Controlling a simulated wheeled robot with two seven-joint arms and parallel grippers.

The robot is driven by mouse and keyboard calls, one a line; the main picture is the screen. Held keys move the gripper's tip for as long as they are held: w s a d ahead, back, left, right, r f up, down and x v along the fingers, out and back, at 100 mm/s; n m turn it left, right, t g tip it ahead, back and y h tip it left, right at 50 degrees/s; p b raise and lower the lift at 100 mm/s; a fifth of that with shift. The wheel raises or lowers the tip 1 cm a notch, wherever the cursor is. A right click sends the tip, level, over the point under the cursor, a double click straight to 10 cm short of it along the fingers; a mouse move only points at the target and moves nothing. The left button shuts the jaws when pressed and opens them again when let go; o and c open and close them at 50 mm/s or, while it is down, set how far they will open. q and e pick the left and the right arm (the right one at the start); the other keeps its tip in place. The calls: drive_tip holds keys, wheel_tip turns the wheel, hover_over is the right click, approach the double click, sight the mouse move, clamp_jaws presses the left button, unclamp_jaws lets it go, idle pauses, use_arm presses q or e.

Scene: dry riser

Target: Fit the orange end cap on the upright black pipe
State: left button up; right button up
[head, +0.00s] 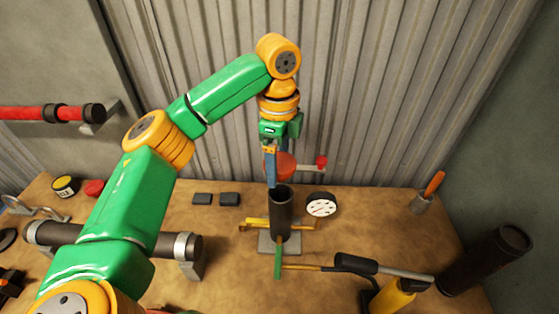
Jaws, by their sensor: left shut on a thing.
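The upright black pipe (280,214) stands open at the top near the middle of the bench. My left gripper (271,172) points down just above and behind the pipe's mouth. It is shut on the orange end cap (284,165), a reddish-orange round piece partly hidden by a finger. The cap appears apart from the pipe, above its rim; its exact height and alignment are hard to tell. My right gripper is out of view.
A yellow clamp (256,223) spans the pipe's foot. A white-faced gauge (321,205) stands close to its right. A horizontal dark pipe (150,241) lies left, and a yellow bottle (393,296) stands front right. The corrugated wall (400,90) is behind.

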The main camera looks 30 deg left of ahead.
sight(279, 179)
use_arm(q)
drive_tip(key=f, duration=0.2)
drive_tip(key=f+b, duration=0.1)
drive_tip(key=f, duration=0.1)
drive_tip(key=shift+w, duration=0.4)
drive_tip(key=shift+s+f+b, duration=0.2)
drive_tip(key=shift+f+b, duration=0.3)
drive_tip(key=shift+f, duration=0.3)
drive_tip(key=shift+w, duration=0.1)
drive_tip(key=shift+p, duration=0.65)
